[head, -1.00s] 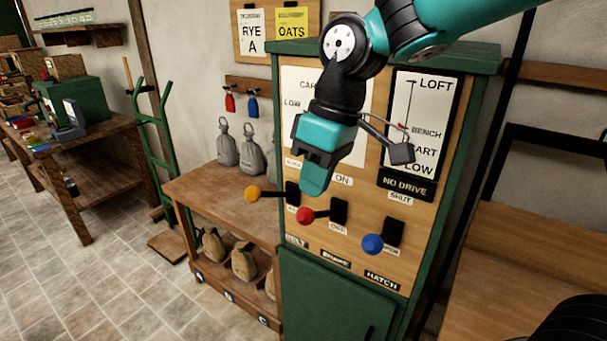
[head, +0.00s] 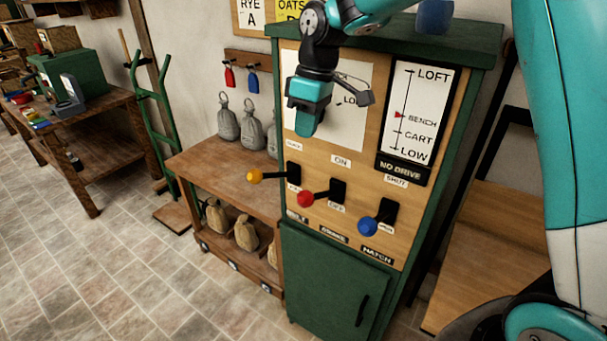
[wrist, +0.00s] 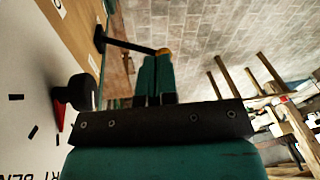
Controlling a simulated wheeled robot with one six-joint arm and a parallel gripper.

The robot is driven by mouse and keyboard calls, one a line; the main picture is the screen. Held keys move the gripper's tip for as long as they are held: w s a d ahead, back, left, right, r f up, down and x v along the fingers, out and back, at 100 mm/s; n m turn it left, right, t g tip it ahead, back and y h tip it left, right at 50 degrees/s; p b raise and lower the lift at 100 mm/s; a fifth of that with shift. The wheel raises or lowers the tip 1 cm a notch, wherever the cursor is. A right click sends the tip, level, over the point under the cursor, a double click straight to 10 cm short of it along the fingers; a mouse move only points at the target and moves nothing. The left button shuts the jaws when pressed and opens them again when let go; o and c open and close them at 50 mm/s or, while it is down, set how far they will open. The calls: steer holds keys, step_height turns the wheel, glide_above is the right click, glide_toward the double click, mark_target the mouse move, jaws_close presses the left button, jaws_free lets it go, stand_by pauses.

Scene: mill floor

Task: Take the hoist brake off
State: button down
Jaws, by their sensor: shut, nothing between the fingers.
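The brake lever, with a red knob (head: 305,199) on a dark rod, sticks out from a black slot on the wooden panel (head: 290,150). An ON label (head: 341,161) is above it and a small label is below. My gripper (head: 306,130) is shut and empty, pointing down in front of the white card, above the levers and apart from the red knob. In the wrist view its closed fingers (wrist: 155,72) point toward the yellow knob (wrist: 162,51). I cannot tell the brake's setting for certain.
The yellow lever (head: 254,176) is left of the brake and the blue hatch lever (head: 368,226) is right. A gauge (head: 420,115) has its red pointer at BENCH, above a NO DRIVE sign (head: 402,170). A bench (head: 215,165) with grey weights stands to the left.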

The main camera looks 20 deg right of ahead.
steer(key=shift+s+a+f+p, duration=0.2)
steer(key=shift+s+f+p, duration=0.3)
steer(key=shift+f, duration=1.2)
steer(key=shift+s+a+f+p, duration=0.3)
steer(key=shift+f+p, duration=0.35)
steer(key=shift+f, duration=1.1)
steer(key=shift+s+a+f+p, duration=0.15)
steer(key=shift+s+f+p, duration=0.35)
steer(key=shift+f, duration=1.2)
steer(key=shift+a+f, duration=0.1)
